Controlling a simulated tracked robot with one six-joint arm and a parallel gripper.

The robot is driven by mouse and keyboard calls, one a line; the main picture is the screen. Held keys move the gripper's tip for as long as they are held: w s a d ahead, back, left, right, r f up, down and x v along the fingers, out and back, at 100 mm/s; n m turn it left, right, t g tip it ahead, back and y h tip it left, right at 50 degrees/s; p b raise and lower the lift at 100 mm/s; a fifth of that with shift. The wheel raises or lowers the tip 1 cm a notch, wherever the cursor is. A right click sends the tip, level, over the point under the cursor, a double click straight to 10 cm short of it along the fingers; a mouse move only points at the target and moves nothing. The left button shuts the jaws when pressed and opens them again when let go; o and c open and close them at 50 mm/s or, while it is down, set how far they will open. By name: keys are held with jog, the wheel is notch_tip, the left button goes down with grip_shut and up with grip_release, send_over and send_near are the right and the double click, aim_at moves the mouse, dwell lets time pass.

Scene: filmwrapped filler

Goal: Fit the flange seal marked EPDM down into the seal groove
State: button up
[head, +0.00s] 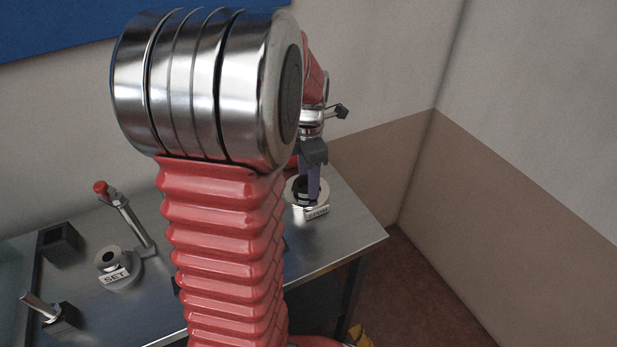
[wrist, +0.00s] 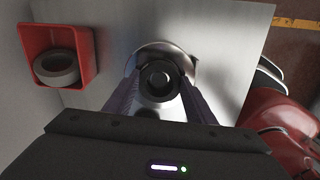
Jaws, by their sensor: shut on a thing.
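My gripper (wrist: 160,85) is shut on a black ring (wrist: 160,74), which looks like the flange seal; no EPDM mark is readable on the ring itself. In the wrist view it sits between the two purple-grey fingers, over a round metal piece (wrist: 180,54). In the head view my gripper (head: 312,180) points down at the same round metal piece (head: 294,200), with a small label plate (head: 317,213) on its front whose word is hard to read. The dark ring is partly hidden there by a finger. I cannot tell whether the ring is seated or just above the metal.
A red bin (wrist: 90,50) holding a grey ring (wrist: 57,68) stands left in the wrist view. On the bench (head: 350,235) are a round piece marked SET (head: 115,274), a red-tipped metal post (head: 130,222) and dark blocks (head: 60,243). My arm hides the bench's middle. The right edge is close.

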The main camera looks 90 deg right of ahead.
jog(key=shift+f, duration=0.15)
jog(key=o, duration=1.1)
notch_tip(320, 180, up, 14)
jog(key=shift+f, duration=0.15)
dwell(1.1)
